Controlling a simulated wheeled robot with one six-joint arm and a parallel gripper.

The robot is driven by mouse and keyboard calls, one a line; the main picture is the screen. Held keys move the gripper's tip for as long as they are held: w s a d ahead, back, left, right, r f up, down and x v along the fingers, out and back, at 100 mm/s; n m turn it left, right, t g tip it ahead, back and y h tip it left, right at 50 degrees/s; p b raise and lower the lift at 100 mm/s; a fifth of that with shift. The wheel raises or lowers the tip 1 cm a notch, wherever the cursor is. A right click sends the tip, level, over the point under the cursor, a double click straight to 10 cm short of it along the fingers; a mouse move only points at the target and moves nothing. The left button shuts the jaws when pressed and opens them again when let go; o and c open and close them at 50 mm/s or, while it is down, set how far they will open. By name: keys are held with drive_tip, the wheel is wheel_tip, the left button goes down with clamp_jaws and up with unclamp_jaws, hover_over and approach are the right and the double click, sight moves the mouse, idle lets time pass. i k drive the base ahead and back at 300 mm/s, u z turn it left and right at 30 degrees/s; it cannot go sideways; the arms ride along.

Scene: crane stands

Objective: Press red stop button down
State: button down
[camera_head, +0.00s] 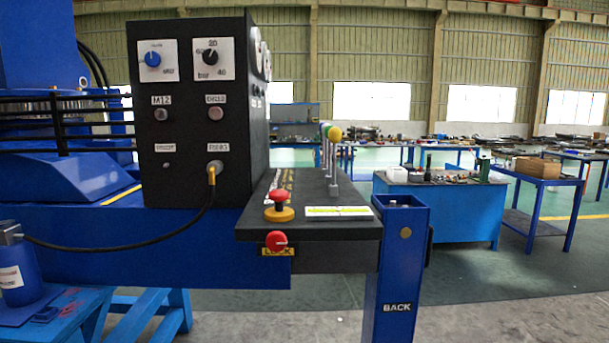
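The red stop button (278,196) is a mushroom head on a yellow-orange base (279,214). It stands on top of the black console shelf (340,230), near its front left corner. The head sits visibly above its base. A separate red knob (276,240) is on the shelf's front face, beside a yellow label reading LOCK (277,252). My gripper is not in view, and nothing covers the button.
A black control box (190,110) with dials rises behind and left of the button. Levers (333,160), one yellow-tipped, stand behind it. A black cable (130,247) hangs at left. A blue post (398,270) marked BACK stands at right. Workbenches (440,205) are farther back.

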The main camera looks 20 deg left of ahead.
sight(278, 195)
drive_tip(key=u, duration=0.3)
drive_tip(key=i, duration=0.4)
drive_tip(key=u, duration=0.45)
